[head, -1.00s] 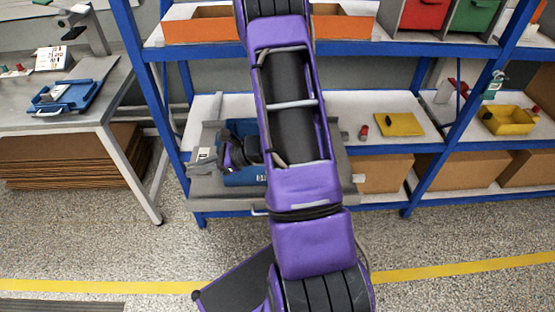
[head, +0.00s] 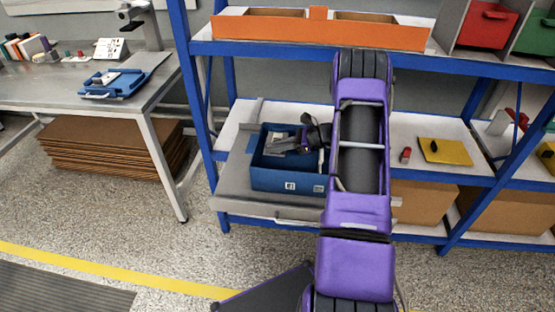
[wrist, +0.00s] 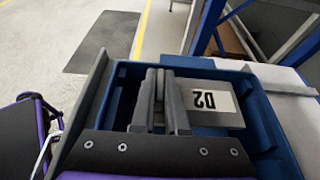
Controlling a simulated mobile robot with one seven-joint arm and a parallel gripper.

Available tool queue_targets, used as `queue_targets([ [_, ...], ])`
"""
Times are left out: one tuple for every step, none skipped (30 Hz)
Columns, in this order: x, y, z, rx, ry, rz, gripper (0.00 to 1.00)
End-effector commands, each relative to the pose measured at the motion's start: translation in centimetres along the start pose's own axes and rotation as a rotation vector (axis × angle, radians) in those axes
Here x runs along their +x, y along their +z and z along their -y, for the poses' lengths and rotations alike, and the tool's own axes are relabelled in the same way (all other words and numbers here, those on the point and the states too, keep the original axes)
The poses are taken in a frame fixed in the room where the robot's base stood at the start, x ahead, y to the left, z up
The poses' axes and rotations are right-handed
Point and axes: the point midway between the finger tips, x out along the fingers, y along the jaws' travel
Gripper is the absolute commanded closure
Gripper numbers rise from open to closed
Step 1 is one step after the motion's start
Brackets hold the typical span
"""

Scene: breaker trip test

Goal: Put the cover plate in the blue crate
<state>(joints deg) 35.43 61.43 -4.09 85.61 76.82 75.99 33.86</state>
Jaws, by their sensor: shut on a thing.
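The blue crate (head: 275,180) sits at the left of the middle shelf, on a grey tray. The cover plate (head: 284,146) looks to be a grey plate with a white label. In the wrist view the plate (wrist: 215,115) reads "D2" and lies within the outline of the crate (wrist: 275,130). My gripper (head: 306,143) reaches in from the right over the crate. In the wrist view its two fingers (wrist: 160,100) are close together at the plate's left edge, shut on it. I cannot tell whether the plate touches the crate floor.
The grey tray (head: 232,188) juts out past the shelf front. A yellow plate with a black knob (head: 445,151) and a small red item (head: 406,155) stand to the right. An orange bin (head: 318,30) is above. A workbench (head: 140,90) stands left.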

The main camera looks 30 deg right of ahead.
Motion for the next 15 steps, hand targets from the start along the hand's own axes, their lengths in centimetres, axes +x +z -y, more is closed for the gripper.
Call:
queue_targets([
  [0.1, -0.3, 0.0, -0.001, 0.000, 0.000, 1.00],
  [0.2, -0.5, 0.0, -0.001, 0.000, 0.000, 1.00],
  [0.3, -0.8, 0.0, -0.001, 0.000, 0.000, 1.00],
  [0.5, -1.2, 0.0, -0.001, 0.000, -0.001, 1.00],
  [0.7, -1.6, 0.0, 0.001, 0.001, -0.001, 1.00],
  [0.9, -2.2, 0.0, 0.001, 0.001, -0.001, 1.00],
  [1.1, -2.6, 0.0, 0.001, 0.000, -0.001, 1.00],
  [1.2, -3.0, 0.0, 0.001, 0.000, -0.001, 1.00],
  [1.4, -3.5, 0.0, 0.000, 0.000, 0.000, 1.00],
  [1.5, -3.6, 0.0, -0.001, -0.001, 0.000, 1.00],
  [1.5, -3.7, 0.0, -0.002, -0.001, 0.000, 1.00],
  [1.5, -3.7, 0.0, -0.002, -0.001, 0.000, 1.00],
  [1.5, -3.6, 0.1, -0.003, -0.002, 0.000, 1.00],
  [1.5, -3.6, 0.1, -0.003, -0.002, 0.000, 1.00],
  [1.5, -3.6, 0.0, -0.002, -0.002, 0.000, 1.00],
])
